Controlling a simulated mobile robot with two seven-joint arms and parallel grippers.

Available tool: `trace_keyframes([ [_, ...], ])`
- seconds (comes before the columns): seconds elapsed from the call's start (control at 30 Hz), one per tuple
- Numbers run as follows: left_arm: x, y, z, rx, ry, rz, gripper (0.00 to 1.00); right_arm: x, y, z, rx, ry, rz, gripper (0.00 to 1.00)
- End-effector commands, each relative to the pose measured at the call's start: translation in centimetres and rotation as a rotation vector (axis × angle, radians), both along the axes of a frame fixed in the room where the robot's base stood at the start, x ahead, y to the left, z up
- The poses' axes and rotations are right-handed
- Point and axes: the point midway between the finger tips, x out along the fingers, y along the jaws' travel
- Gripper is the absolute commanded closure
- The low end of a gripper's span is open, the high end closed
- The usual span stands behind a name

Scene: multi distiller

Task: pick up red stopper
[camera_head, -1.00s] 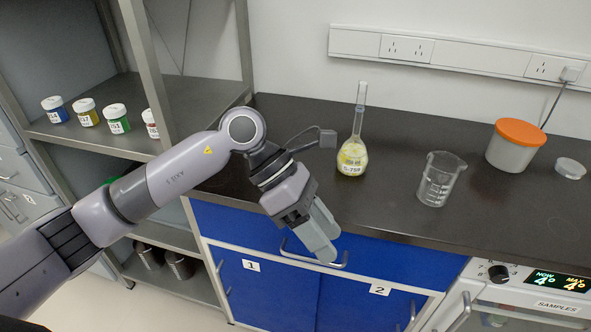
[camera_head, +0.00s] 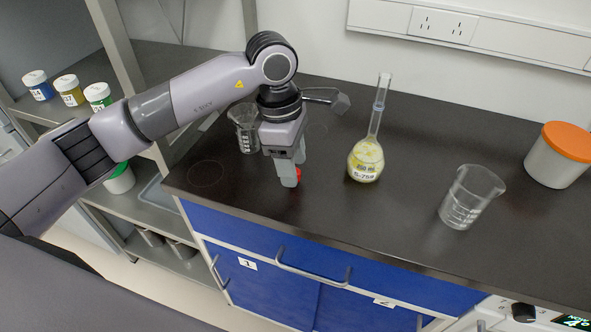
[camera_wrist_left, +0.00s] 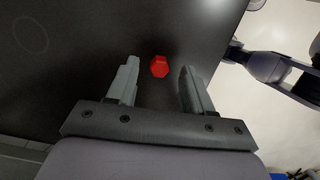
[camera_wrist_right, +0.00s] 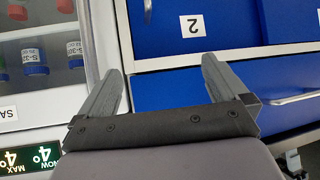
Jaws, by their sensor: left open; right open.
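The red stopper (camera_wrist_left: 160,66) lies on the dark bench top near its front edge. In the left wrist view it sits between my left gripper's (camera_wrist_left: 158,78) two fingers, close to the tip line, with a gap on each side. In the head view the red stopper (camera_head: 298,174) is mostly hidden behind the fingers of my left gripper (camera_head: 289,182), which points down over it. My left gripper is open and holds nothing. My right gripper (camera_wrist_right: 162,72) is open and empty in the right wrist view, in front of blue drawer fronts; it is not in the head view.
A flask of yellow liquid (camera_head: 366,160) stands right of my left gripper. A beaker (camera_head: 246,128) stands close behind it. Another beaker (camera_head: 468,198) and an orange-lidded tub (camera_head: 560,155) are further right. A shelf with jars (camera_head: 70,90) is at left.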

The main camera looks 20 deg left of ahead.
Motion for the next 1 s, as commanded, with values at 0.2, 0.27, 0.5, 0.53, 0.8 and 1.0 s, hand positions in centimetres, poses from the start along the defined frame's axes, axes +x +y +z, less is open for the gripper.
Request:
trace_keyframes([
  [0.2,0.0,-0.5,-2.3,-0.001,0.001,0.001,0.49,0.1,0.0,0.4,0.000,-0.001,0.000,0.00],
  [0.27,0.0,-0.5,-2.5,-0.001,0.000,0.000,0.49,0.1,0.0,0.4,0.000,-0.002,0.000,0.00],
  [0.5,0.0,-0.5,-2.5,-0.001,-0.001,0.000,0.68,0.2,0.0,0.5,0.000,-0.005,0.001,0.00],
  [0.53,0.0,-0.5,-2.5,-0.001,-0.001,0.000,0.78,0.2,0.0,0.5,0.000,-0.005,0.001,0.00],
  [0.8,0.0,-0.5,-2.5,-0.001,-0.001,0.000,1.00,0.3,0.0,0.5,0.000,-0.006,0.001,0.00],
  [1.0,0.1,-0.5,-2.2,-0.002,-0.002,0.000,1.00,0.3,0.0,0.5,0.000,-0.006,0.001,0.00],
])
